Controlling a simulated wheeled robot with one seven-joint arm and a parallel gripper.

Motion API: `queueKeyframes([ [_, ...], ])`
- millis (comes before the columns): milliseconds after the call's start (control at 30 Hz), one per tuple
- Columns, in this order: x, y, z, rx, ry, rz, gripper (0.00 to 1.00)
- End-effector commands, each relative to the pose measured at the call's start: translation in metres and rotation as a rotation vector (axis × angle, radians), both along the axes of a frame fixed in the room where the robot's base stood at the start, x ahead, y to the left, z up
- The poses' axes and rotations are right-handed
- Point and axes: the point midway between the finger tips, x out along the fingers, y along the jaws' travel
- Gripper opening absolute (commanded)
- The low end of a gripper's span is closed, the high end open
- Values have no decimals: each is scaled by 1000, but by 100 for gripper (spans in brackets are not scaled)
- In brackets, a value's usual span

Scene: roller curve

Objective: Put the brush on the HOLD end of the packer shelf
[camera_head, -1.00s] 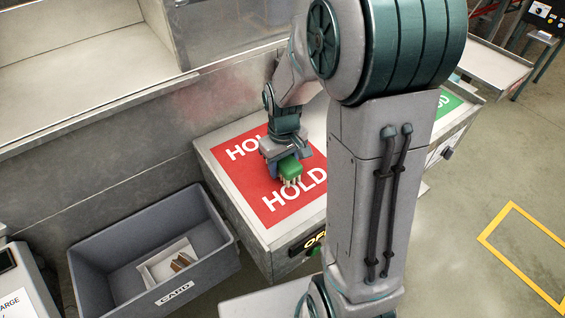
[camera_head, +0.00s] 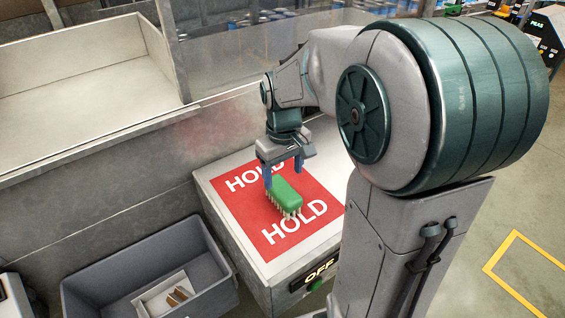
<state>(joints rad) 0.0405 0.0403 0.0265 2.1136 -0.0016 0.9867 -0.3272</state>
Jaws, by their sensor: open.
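The green brush (camera_head: 286,194) lies on the red HOLD panel (camera_head: 262,238) of the packer shelf (camera_head: 213,204), bristles down, between the two HOLD words. My gripper (camera_head: 283,176) is open just above and behind the brush. Its two blue fingers are spread apart, with the left finger close to the brush's left end. The fingers do not appear to hold the brush. My arm hides the right part of the shelf.
A grey bin (camera_head: 195,265) with a small box of brown pieces (camera_head: 168,297) stands on the floor at lower left. A metal wall (camera_head: 120,170) runs behind the shelf.

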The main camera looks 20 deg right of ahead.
Motion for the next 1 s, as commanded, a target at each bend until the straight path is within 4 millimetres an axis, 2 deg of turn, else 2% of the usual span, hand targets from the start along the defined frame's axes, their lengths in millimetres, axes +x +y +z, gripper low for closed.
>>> queueKeyframes([
  [100,1,0,18,0,-3,0,67],
  [267,-2,0,30,0,-3,-3,67],
  [367,-12,1,37,-1,-27,-23,67],
  [467,-32,1,45,-1,-72,-64,67],
  [600,-69,2,52,6,-157,-143,67],
  [800,-114,3,51,29,-263,-245,67],
  [1000,-134,6,46,46,-315,-298,67],
])
